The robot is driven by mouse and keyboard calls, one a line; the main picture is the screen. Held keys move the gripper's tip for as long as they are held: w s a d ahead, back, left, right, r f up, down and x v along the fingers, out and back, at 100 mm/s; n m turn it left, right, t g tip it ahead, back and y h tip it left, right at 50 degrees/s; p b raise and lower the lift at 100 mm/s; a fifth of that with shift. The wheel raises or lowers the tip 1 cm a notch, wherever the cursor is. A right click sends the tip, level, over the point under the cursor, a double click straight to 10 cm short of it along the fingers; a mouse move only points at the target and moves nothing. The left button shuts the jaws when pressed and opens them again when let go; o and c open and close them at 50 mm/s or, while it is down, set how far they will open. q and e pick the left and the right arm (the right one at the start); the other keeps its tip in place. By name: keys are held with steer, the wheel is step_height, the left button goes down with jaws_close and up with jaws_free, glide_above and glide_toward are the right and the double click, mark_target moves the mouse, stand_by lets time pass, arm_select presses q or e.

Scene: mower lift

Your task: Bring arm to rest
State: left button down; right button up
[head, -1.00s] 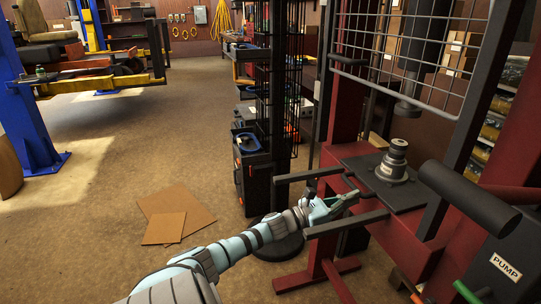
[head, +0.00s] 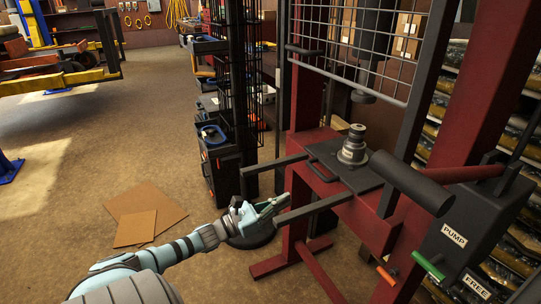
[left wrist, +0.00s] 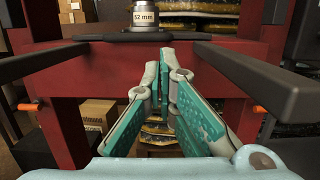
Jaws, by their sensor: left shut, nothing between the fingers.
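My left arm reaches in from the lower left of the head view. Its gripper (head: 267,209) hangs in front of the red press (head: 372,224), near the two dark bars that stick out from the press. In the left wrist view the teal-padded fingers (left wrist: 163,95) are together with nothing held, between the two dark bars. A metal stepped piece (head: 353,146) stands on the press plate (head: 345,180). In the left wrist view that piece (left wrist: 143,16) carries the label "52 mm". My right gripper is not in view.
A pump box (head: 462,235) with green and orange levers is at the right. A wire mesh guard (head: 360,45) hangs above the press plate. Cardboard sheets (head: 133,228) lie on the floor at left. A tool cart (head: 219,165) stands behind. Floor at left is open.

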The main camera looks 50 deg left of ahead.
arm_select(q)
steer(key=v, duration=0.2)
steer(key=shift+s+a, duration=0.1)
steer(key=shift+s, duration=0.3)
